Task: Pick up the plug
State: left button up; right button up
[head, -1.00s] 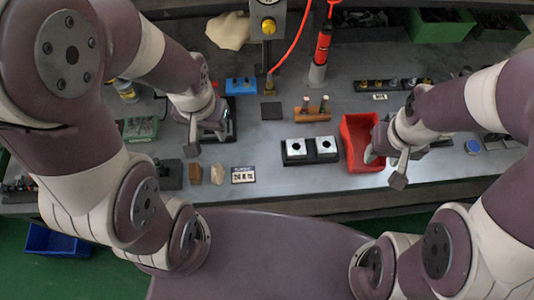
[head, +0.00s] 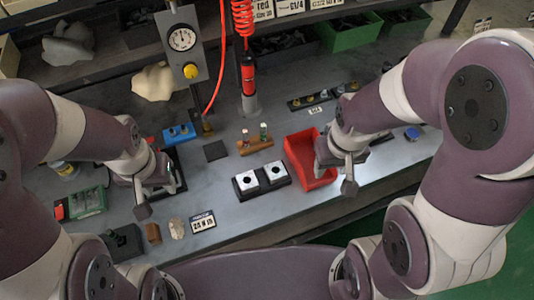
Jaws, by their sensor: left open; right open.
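I cannot tell for sure which piece is the plug. Two small upright pieces (head: 263,131) stand in a wooden stand (head: 256,147) in the middle of the bench. Several small fittings (head: 322,96) sit in a black rack at the back right. Two white valve blocks (head: 275,173) with dark round holes sit in a black holder. My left gripper (head: 157,187) is open above the left of the bench, well apart from the stand. My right gripper (head: 345,163) is open at the right edge of the red tray (head: 296,154); its fingertips are partly hidden.
A gauge post (head: 182,50) and a red tool (head: 249,75) on a coiled cord stand at the back. A blue block (head: 179,133) and dark pad (head: 215,151) lie behind the holder. A label card (head: 203,222) lies at the front.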

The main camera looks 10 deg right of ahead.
aim_at(354, 85)
jog(key=l+u, duration=0.15)
jog(key=u, duration=0.2)
jog(key=l+u, duration=0.2)
jog(key=u, duration=0.15)
jog(key=l+u, duration=0.2)
jog(key=u, duration=0.15)
jog(key=l+u, duration=0.1)
jog(key=l, duration=0.4)
jog(key=k+l+u, duration=0.1)
jog(key=l, duration=0.4)
jog(key=k+l+u, duration=0.1)
jog(key=l, duration=0.35)
jog(key=k+l+u, duration=0.1)
jog(key=l, duration=0.4)
jog(key=k, duration=0.05)
